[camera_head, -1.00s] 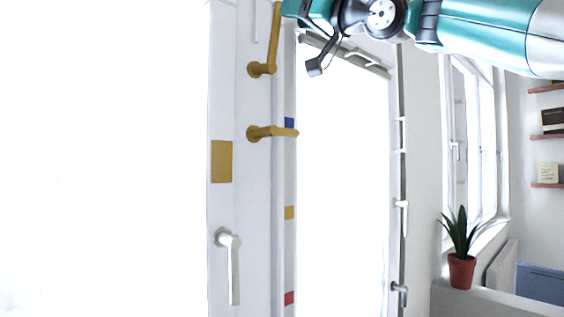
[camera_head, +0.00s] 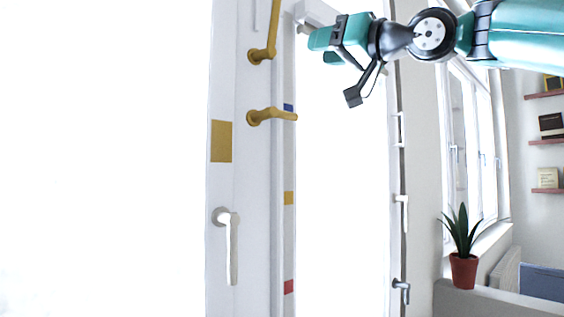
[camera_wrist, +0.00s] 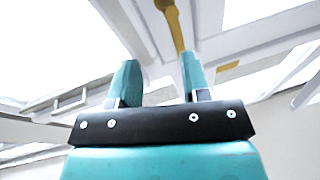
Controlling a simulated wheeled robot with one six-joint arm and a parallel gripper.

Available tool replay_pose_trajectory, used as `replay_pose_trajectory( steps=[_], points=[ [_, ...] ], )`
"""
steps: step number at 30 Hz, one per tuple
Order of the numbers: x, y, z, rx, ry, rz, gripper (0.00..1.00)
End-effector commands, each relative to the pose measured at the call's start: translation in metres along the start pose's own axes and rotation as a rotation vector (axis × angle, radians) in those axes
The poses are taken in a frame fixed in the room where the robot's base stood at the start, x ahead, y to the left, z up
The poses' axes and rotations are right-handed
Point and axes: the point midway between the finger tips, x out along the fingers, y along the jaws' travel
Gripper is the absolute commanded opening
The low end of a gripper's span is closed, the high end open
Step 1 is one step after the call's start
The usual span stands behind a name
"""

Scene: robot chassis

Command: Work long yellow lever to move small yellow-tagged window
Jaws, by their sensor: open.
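A yellow lever (camera_head: 270,28) points upward on the white frame post and runs up to the top of the head view. A shorter yellow lever (camera_head: 275,116) sticks out sideways below it. A large yellow tag (camera_head: 221,141) is on the left window frame, and a small yellow tag (camera_head: 289,198) is on the strip beside the right pane. My gripper (camera_head: 322,48) is open and empty, right of the upright lever and apart from it. In the wrist view my gripper (camera_wrist: 161,72) has a yellow lever (camera_wrist: 176,25) beyond its fingers, nearer the right one.
Blue (camera_head: 288,107) and red (camera_head: 288,287) tags share the strip with the small yellow one. A white handle (camera_head: 231,245) hangs on the left frame; more handles line the right pane's edge. A potted plant (camera_head: 463,262) stands on a ledge at right.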

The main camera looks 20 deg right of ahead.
Motion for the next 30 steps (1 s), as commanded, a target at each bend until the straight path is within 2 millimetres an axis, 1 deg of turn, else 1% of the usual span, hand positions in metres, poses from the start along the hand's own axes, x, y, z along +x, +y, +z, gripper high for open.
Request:
replay_pose_trajectory(
  steps=[1, 8, 14, 23, 30],
  points=[
    [0.002, 0.001, 0.013, 0.012, -0.022, 0.002, 0.43],
    [0.007, 0.003, 0.06, 0.055, -0.122, 0.017, 0.43],
    [0.008, 0.002, 0.102, 0.086, -0.214, 0.023, 0.43],
    [0.006, -0.004, 0.164, 0.124, -0.353, 0.026, 0.43],
    [-0.001, -0.013, 0.214, 0.147, -0.47, 0.02, 0.43]
  ],
)
